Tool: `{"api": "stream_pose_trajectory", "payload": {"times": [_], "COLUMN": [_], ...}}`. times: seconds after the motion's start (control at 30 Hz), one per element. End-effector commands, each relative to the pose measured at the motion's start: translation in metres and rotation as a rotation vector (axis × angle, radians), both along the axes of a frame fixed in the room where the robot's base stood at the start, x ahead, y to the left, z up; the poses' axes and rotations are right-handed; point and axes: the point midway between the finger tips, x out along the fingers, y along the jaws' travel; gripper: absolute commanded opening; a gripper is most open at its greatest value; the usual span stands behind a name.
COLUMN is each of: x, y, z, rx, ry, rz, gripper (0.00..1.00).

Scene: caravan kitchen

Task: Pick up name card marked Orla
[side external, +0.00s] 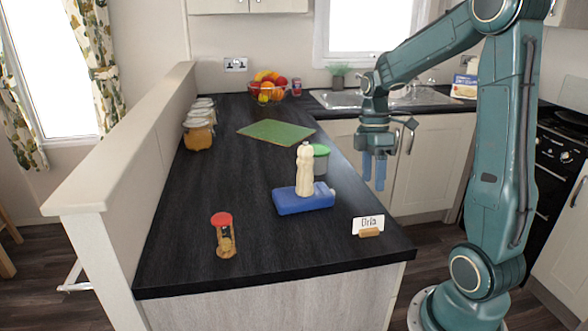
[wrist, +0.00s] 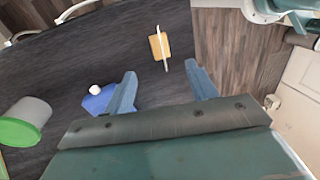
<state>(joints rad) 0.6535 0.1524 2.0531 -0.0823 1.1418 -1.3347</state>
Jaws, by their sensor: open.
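The name card marked Orla (side external: 368,223) stands upright in a small wooden holder (side external: 369,232) at the near right corner of the dark worktop. In the wrist view the card (wrist: 162,47) shows from above as a thin white edge across its wooden holder (wrist: 155,46). My gripper (side external: 374,182) hangs above and behind the card, near the worktop's right edge, with its blue fingers pointing down. In the wrist view my gripper (wrist: 160,82) is open and empty, and the card lies beyond its fingertips, between them and apart from both.
A blue block-like container (side external: 302,199) lies left of the card, with a cream bottle (side external: 305,170) at it. A tub with a green lid (side external: 320,150) stands behind. A red-lidded jar (side external: 224,238) stands at the left front. The worktop (side external: 290,245) between jar and card is clear.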

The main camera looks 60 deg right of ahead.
Motion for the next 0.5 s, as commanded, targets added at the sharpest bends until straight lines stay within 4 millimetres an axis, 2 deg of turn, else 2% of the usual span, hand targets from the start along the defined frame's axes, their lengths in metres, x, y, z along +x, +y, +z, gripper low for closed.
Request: {"api": "stream_pose_trajectory", "payload": {"times": [0.3, 0.5], "x": [-0.007, -0.009], "y": [0.008, 0.010], "z": [-0.046, -0.059], "rx": [0.002, 0.001], "ry": [0.003, 0.001], "rz": [0.000, 0.000], "gripper": [0.57, 0.57]}}
